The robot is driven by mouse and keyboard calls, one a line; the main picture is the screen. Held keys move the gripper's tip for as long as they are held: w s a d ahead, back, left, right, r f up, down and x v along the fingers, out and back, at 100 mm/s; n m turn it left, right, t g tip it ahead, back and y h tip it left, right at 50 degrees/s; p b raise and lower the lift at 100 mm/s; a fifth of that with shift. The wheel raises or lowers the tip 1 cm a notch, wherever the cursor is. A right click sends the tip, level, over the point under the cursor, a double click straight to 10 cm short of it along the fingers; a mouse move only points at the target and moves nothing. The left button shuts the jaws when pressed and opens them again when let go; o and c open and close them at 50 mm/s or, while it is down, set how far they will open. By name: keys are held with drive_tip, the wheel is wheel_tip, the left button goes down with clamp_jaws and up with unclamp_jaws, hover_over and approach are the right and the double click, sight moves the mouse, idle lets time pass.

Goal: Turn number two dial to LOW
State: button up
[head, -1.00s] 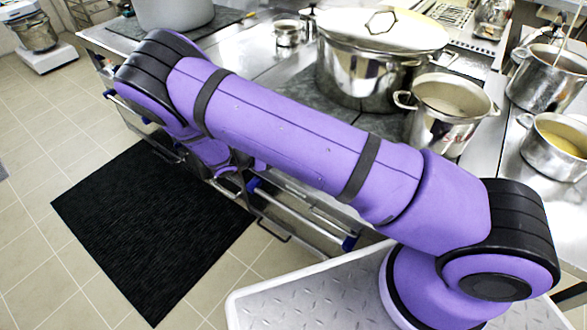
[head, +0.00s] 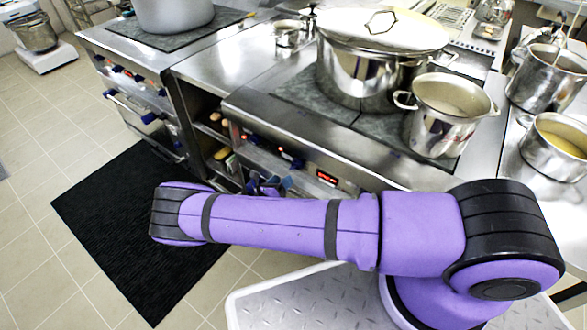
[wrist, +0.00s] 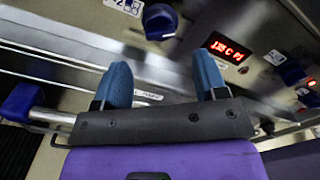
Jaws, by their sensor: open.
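A dark blue dial (wrist: 160,20) sits on the steel control panel at the top of the wrist view, beside a white label with a 2 (wrist: 124,5). In the head view my gripper (head: 268,185) is partly hidden behind my arm, close to the front panel of the stove. Another blue dial (wrist: 291,72) lies to the right of the red display (wrist: 230,49).
An oven handle (wrist: 20,102) with a blue end lies at the left of the wrist view. A large lidded stockpot (head: 365,75) and an open pot (head: 440,130) stand on the stove above the panel. A black mat (head: 135,220) covers the floor in front.

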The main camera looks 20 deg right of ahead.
sight(293, 169)
drive_tip(key=x, duration=0.8)
drive_tip(key=c, duration=0.9)
